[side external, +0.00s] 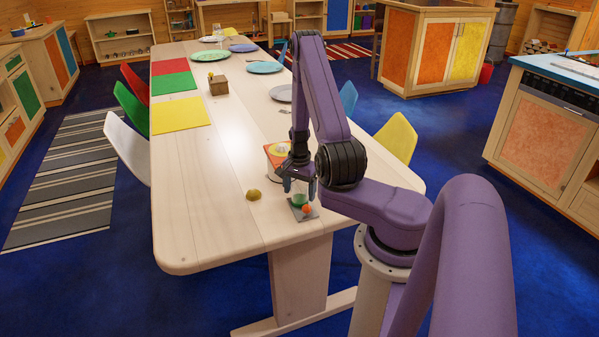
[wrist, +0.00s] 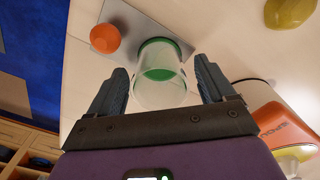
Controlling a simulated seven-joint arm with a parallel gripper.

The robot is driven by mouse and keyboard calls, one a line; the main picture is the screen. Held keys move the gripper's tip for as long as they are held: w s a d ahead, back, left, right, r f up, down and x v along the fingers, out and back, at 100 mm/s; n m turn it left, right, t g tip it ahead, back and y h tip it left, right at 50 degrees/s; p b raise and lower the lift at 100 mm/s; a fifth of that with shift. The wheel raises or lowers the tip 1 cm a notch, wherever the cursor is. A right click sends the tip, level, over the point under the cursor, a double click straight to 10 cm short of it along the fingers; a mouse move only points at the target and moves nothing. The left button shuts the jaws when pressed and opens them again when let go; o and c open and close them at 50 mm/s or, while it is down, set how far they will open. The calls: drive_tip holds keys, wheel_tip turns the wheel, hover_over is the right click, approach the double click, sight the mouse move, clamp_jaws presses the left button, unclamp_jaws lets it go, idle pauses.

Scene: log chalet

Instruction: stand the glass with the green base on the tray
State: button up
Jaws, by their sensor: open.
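The clear glass with the green base (wrist: 160,88) is upright between the spread fingers of my gripper (wrist: 165,88) in the wrist view, with a gap on both sides. Its green base appears to rest on the grey tray (wrist: 145,25), near one edge. In the side view the green base (side external: 299,199) shows over the tray (side external: 297,215) near the table's end, just below my gripper (side external: 297,184). My gripper is open and reaches down around the glass's upper part. Exact contact under the base is hidden.
An orange round object (wrist: 105,38) sits on the tray beside the glass. A yellow-green fruit (side external: 254,195) lies left of the tray. An orange-and-white box-like item (wrist: 283,125) stands close to my gripper. The table (side external: 205,225) is clear toward its front left.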

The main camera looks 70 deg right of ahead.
sight(297, 186)
wheel_tip(297, 186, up, 10)
drive_tip(key=shift+r, duration=0.2)
drive_tip(key=shift+w+a+r, duration=0.3)
drive_tip(key=shift+r, duration=0.05)
drive_tip(key=w+a+r+n, duration=0.3)
drive_tip(key=a+r+n, duration=0.2)
drive_tip(key=a+n, duration=0.45)
drive_tip(key=w+a+r+n, duration=0.2)
drive_tip(key=a+r+n, duration=0.3)
drive_tip(key=a, duration=0.7)
drive_tip(key=s+a+r+n, duration=0.2)
drive_tip(key=s+a+n, duration=0.3)
drive_tip(key=s+n, duration=0.3)
drive_tip(key=s+a+r+n, duration=0.3)
drive_tip(key=s+a+n, duration=0.3)
drive_tip(key=s+n, duration=0.3)
drive_tip(key=s, duration=0.4)
drive_tip(key=shift+s, duration=0.25)
